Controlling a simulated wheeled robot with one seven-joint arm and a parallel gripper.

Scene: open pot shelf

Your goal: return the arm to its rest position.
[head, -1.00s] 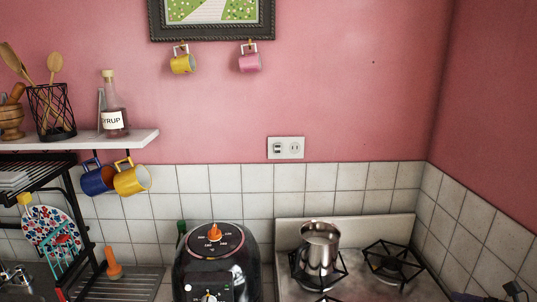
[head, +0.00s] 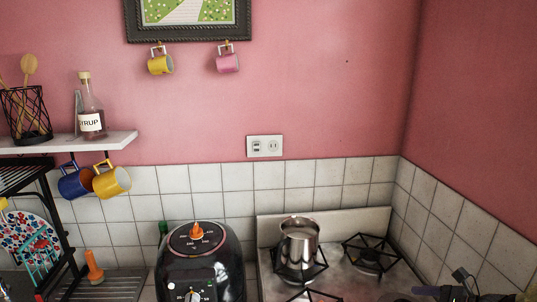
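At the bottom right edge of the head view, a dark jointed shape with a bluish part (head: 460,287) pokes up in front of the stove and side wall. It looks like the end of my arm, with my gripper, but it is cut off by the frame edge and small. I cannot make out fingertips, and I cannot tell whether the gripper is open or shut. No held object can be made out.
A steel pot (head: 299,245) stands on the stove's left burner; the right burner (head: 371,256) is bare. A black air fryer (head: 200,265) stands left of the stove. A shelf (head: 90,142) holds a syrup bottle (head: 91,110) and utensil basket; mugs hang below and from wall hooks.

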